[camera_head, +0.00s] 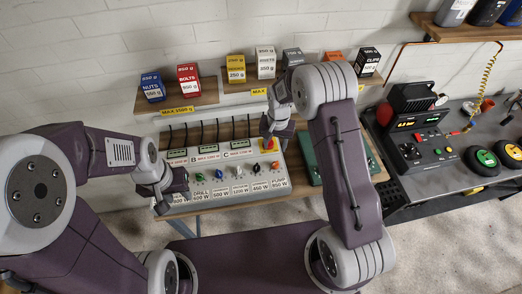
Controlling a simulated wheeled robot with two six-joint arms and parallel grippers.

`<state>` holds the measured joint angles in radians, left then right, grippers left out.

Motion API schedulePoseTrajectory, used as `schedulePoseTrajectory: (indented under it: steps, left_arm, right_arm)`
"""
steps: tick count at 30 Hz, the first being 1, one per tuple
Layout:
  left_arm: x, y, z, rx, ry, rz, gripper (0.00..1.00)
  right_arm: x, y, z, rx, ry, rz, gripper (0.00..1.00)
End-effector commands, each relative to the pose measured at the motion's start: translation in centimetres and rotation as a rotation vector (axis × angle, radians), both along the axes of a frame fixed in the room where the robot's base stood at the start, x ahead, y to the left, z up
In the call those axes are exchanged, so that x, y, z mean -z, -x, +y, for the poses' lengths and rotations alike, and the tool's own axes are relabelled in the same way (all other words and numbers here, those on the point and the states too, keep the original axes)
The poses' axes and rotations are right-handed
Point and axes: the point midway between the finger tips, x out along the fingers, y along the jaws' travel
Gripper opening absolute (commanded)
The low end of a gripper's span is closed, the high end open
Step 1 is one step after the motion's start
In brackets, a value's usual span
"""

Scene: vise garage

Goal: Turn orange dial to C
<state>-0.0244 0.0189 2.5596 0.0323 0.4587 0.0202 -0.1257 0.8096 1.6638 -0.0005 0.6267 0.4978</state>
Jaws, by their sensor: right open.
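A white control panel (225,188) lies on the bench with a row of small coloured dials. The orange dial (276,165) appears to be the one at the row's right end, above the pump label. It is too small to read where it points. Letters B and C show on the labels along the panel's upper part. My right gripper (274,138) is open above the panel's right end, close to the yellow and red button (268,146) and behind the orange dial. My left gripper (166,200) is at the panel's left end; its finger gap is not clear.
Black cables run behind the panel. Shelves (190,104) with several small coloured boxes hang above. A green case (312,165) lies right of the panel. A second bench (442,178) at the right holds a dark machine (421,140). My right forearm covers part of the middle.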

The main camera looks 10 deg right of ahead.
Motion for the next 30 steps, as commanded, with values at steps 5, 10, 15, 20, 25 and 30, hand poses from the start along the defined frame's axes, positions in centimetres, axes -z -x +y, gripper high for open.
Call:
schedulePoseTrajectory:
  steps: [5, 10, 15, 20, 25, 30]
  left_arm:
    - [-1.1, 0.0, 0.0, 0.0, 0.0, 0.001, 0.36]
    - [-1.7, 0.0, 0.0, 0.0, 0.0, 0.001, 0.36]
    - [-3.1, 0.0, 0.0, 0.0, 0.0, 0.001, 0.36]
    - [-4.0, 0.0, 0.0, 0.0, 0.0, 0.0, 0.36]
    - [-4.2, 0.0, 0.0, 0.0, 0.0, 0.001, 0.36]
    - [-4.2, 0.0, 0.0, 0.0, 0.0, 0.001, 0.36]
  right_arm:
    - [0.6, 1.2, 0.3, -0.013, 0.005, 0.043, 0.48]
    - [1.9, 1.3, 0.3, -0.013, 0.006, 0.047, 0.48]
    - [5.4, 1.4, 0.3, -0.013, 0.006, 0.047, 0.48]
    - [8.2, 1.4, 0.3, -0.013, 0.006, 0.045, 0.48]
    - [9.6, 1.3, 0.2, -0.013, 0.005, 0.043, 0.48]
    - [9.8, 1.3, 0.3, -0.013, 0.005, 0.041, 0.48]
